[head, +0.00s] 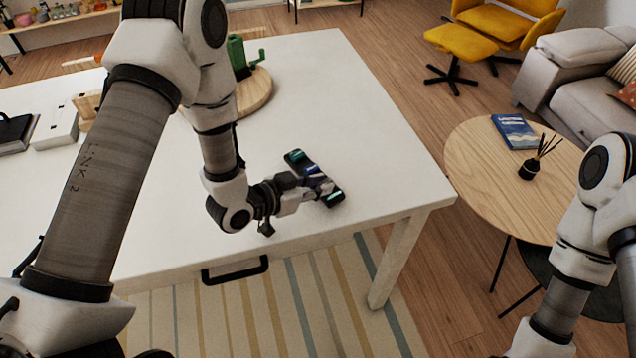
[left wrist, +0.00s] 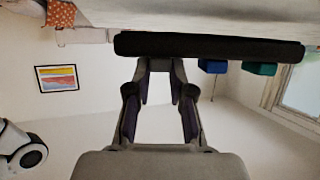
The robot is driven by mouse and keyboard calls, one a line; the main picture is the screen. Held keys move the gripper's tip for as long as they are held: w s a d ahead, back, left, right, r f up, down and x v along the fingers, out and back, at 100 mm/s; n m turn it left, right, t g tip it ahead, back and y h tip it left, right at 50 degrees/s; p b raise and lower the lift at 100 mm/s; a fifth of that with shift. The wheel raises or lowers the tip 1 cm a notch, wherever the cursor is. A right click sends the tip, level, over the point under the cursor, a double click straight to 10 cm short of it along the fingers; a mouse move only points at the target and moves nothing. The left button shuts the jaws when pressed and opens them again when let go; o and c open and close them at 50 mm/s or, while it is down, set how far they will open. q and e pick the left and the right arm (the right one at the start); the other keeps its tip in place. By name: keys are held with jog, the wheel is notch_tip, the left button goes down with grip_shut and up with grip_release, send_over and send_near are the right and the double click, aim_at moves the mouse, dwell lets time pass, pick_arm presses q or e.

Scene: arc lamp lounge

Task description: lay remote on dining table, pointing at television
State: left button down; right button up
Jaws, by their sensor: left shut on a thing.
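The remote is a dark bar with blue and teal buttons (head: 298,157). It is over the front right part of the white dining table (head: 372,120), slanting from upper left to lower right. My left gripper (head: 318,187) is shut on the remote near its middle. In the left wrist view the remote (left wrist: 210,46) lies crosswise at the fingertips, close to a pale surface; I cannot tell if it touches the table. No television is in view. My right arm shows at the right edge of the head view; its gripper is out of frame.
A round wooden board (head: 258,92) with a green object (head: 238,55) stands behind the left arm. A white box (head: 55,131) and a dark item lie at left. A round side table (head: 480,165) with a blue book (head: 515,131) and a reed diffuser stands at right. The table's right part is clear.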

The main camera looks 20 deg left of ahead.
pick_arm(q)
jog(key=shift+s, duration=0.3)
jog(key=shift+s+d, duration=0.15)
jog(key=shift+s, duration=0.05)
jog(key=shift+d+f+b, duration=0.1)
jog(key=shift+f+b, duration=0.1)
jog(key=shift+b, duration=0.1)
jog(key=shift+w+f, duration=0.15)
jog(key=shift+w, duration=0.2)
jog(key=c, duration=1)
grip_release()
jog(key=shift+f, duration=0.1)
jog(key=shift+c, duration=0.2)
jog(key=shift+s+r, duration=0.2)
jog(key=shift+s, duration=0.05)
jog(key=shift+r, duration=0.15)
jog(key=shift+w+r+p, duration=0.15)
jog(key=shift+r+p, duration=0.35)
jog(key=shift+p, duration=0.15)
jog(key=p+v, duration=0.2)
jog(key=v, duration=1)
pick_arm(e)
jog(key=r, duration=0.3)
jog(key=shift+s+d, duration=0.1)
jog(key=shift+s, duration=0.25)
